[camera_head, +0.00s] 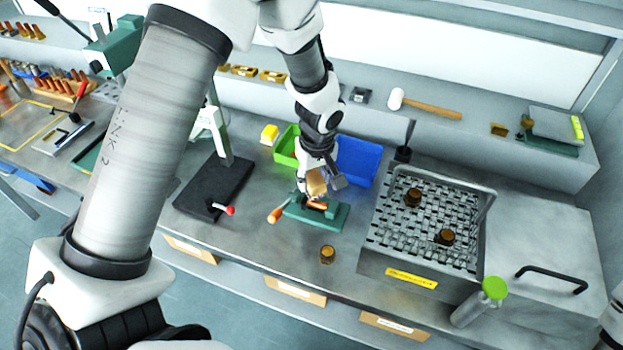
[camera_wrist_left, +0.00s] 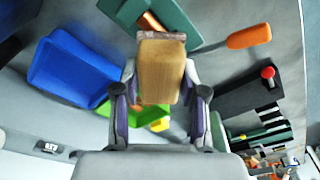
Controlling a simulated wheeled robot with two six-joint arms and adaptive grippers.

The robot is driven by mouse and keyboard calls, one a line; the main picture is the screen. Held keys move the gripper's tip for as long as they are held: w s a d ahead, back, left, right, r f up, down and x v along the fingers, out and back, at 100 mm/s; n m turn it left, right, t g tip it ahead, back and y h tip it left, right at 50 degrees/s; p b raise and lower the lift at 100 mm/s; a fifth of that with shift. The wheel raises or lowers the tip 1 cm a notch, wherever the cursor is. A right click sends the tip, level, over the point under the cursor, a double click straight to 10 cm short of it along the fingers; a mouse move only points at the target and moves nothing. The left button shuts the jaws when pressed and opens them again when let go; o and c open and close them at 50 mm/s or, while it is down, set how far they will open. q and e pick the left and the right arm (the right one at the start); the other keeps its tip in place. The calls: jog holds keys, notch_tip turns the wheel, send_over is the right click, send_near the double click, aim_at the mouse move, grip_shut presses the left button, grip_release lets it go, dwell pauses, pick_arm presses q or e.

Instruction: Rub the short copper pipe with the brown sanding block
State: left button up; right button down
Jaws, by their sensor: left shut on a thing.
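My left gripper (camera_head: 318,172) is shut on the brown sanding block (camera_head: 316,184), which also fills the middle of the left wrist view (camera_wrist_left: 161,68) between the two fingers. The block is right above the short copper pipe (camera_head: 317,205), which lies in a green vise-like holder (camera_head: 330,217). The pipe also shows in the left wrist view (camera_wrist_left: 152,21), partly hidden by the block. I cannot tell whether block and pipe touch. My right gripper is not in view.
An orange handle (camera_head: 276,215) sticks out left of the holder. Behind are a green bin (camera_head: 287,147) and a blue bin (camera_head: 358,160). A brown ring-shaped piece (camera_head: 327,254) stands in front. A mesh basket (camera_head: 372,262) and a green-capped bottle (camera_head: 480,302) are at the right.

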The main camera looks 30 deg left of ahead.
pick_arm(q)
jog(key=shift+a+r+p, duration=0.25)
jog(key=shift+r+p, duration=0.05)
jog(key=shift+r, duration=0.2)
jog(key=shift+a+r+p, duration=0.25)
jog(key=shift+r+p, duration=0.05)
jog(key=shift+r, duration=0.15)
jog(key=shift+r+p, duration=0.3)
jog(key=shift+r, duration=0.05)
jog(key=shift+d+r, duration=0.35)
jog(key=shift+d, duration=0.05)
jog(key=shift+a+f, duration=0.1)
jog(key=shift+a, duration=0.15)
jog(key=shift+s+d, duration=0.1)
jog(key=shift+d, duration=0.1)
